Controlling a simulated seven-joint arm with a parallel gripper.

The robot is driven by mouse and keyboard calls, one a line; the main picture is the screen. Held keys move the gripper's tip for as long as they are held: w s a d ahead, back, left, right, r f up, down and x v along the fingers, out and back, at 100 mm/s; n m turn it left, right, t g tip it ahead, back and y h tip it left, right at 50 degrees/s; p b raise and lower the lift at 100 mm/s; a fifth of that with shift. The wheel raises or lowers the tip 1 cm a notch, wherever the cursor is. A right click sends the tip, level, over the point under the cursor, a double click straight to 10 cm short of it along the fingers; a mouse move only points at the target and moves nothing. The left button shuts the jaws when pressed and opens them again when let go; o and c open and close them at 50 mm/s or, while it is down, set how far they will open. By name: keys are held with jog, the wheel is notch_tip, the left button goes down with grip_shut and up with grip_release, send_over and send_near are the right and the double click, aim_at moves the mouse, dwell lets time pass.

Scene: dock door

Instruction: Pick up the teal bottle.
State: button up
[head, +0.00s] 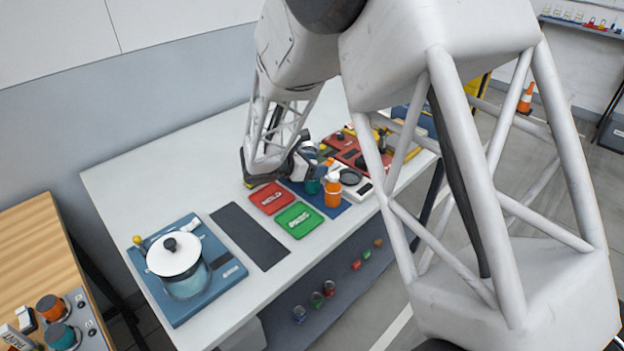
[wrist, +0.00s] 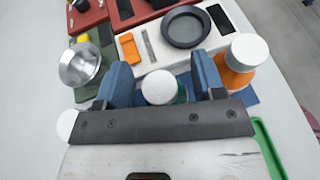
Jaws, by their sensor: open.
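The teal bottle (head: 312,186) stands on the blue mat (head: 334,211) on the white table. In the wrist view, its white cap (wrist: 160,87) sits between the two blue fingers of my gripper (wrist: 163,78), with a sliver of teal body showing at its right. The gripper is open, with a gap between the bottle and each finger. In the head view, my gripper (head: 306,165) is at the bottle and hides part of it. An orange bottle (head: 333,193) with a white cap stands just outside the right finger in the wrist view (wrist: 238,68).
A metal bowl (wrist: 82,65) lies left of the left finger. A white tray with a dark round dish (wrist: 186,27) is beyond the fingers. Red (head: 270,198) and green (head: 298,220) pads lie nearby. A pot (head: 178,262) stands at the table's near left end.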

jog(key=shift+w+d+f, duration=0.2)
jog(key=shift+w+d, duration=0.05)
jog(key=shift+d, duration=0.2)
jog(key=shift+c, duration=0.4)
jog(key=c, duration=1)
jog(key=shift+r, duration=0.1)
jog(key=shift+c, duration=0.4)
jog(key=shift+r, duration=4.95)
grip_shut()
